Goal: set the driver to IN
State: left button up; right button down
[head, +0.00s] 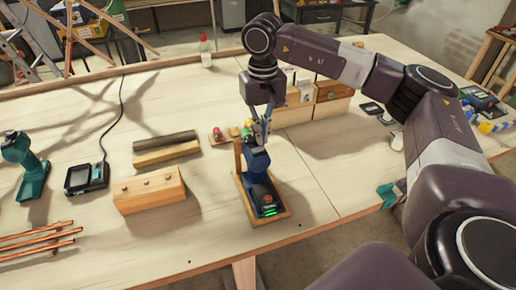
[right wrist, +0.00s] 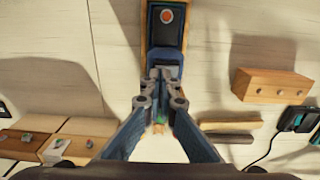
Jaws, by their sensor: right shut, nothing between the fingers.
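The driver (head: 257,178) is dark blue and black, with a red-orange round mark and a green light at its near end. It rests on a small wooden stand (head: 288,211). My right gripper (head: 258,143) is over the driver's far end with its fingers shut and empty. In the right wrist view, the driver (right wrist: 166,32) is at the top centre and the fingertips (right wrist: 163,74) are close by its blue end. I cannot tell whether they touch it. The direction switch and its setting are not readable. My left gripper is not in view.
A wooden block (head: 149,191) stands left of the driver, with laths (head: 166,154) behind it. Further left are a charger (head: 86,178), a teal tool (head: 31,170) and copper rods (head: 38,243). Wooden boxes (head: 333,92) stand behind on the right. The bench front is mostly clear.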

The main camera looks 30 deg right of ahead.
aim_at(262, 148)
jog(key=shift+f+b, duration=0.85)
jog(key=shift+f, duration=0.35)
dwell(0.6)
jog(key=shift+r, duration=0.15)
jog(key=shift+r+p, duration=2.25)
jog(key=shift+r, duration=1.2)
